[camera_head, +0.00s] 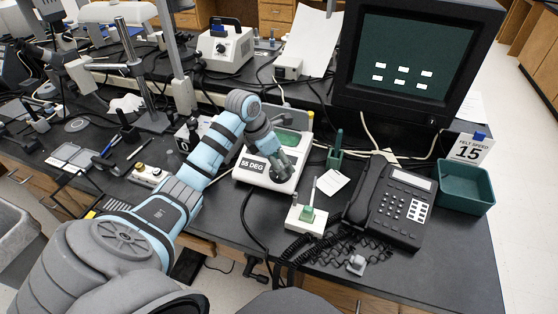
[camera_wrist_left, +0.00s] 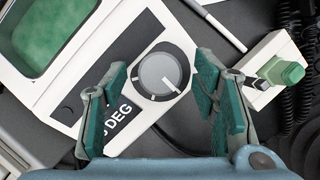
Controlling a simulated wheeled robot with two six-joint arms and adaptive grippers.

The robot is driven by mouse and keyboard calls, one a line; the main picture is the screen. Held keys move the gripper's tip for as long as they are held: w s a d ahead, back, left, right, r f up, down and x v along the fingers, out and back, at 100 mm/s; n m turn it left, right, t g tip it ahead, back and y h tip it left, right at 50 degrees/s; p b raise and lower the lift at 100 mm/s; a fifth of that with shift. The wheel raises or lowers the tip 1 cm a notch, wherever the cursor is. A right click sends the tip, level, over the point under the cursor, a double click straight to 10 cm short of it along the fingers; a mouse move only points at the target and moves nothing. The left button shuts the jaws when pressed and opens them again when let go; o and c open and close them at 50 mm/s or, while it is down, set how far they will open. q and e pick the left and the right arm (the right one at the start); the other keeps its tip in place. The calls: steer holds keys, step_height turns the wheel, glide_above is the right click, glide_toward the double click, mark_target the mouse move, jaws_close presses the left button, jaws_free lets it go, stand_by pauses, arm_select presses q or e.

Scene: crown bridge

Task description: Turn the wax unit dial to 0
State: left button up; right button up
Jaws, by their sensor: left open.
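In the left wrist view the pointer aims to the lower right. My left gripper (camera_wrist_left: 155,105) is open, with green-padded fingers on either side just short of the dial and nothing between them. In the head view my left gripper (camera_head: 280,168) is over the unit's front and hides most of the dial. My right gripper is not in view.
A small white stand with a green block (camera_head: 307,214) is right of the unit. A black telephone (camera_head: 392,203), a teal bin (camera_head: 466,187) and a monitor (camera_head: 408,65) are farther right. Cables lie along the front edge.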

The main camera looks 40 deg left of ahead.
arm_select(q)
steer(key=v, duration=1.2)
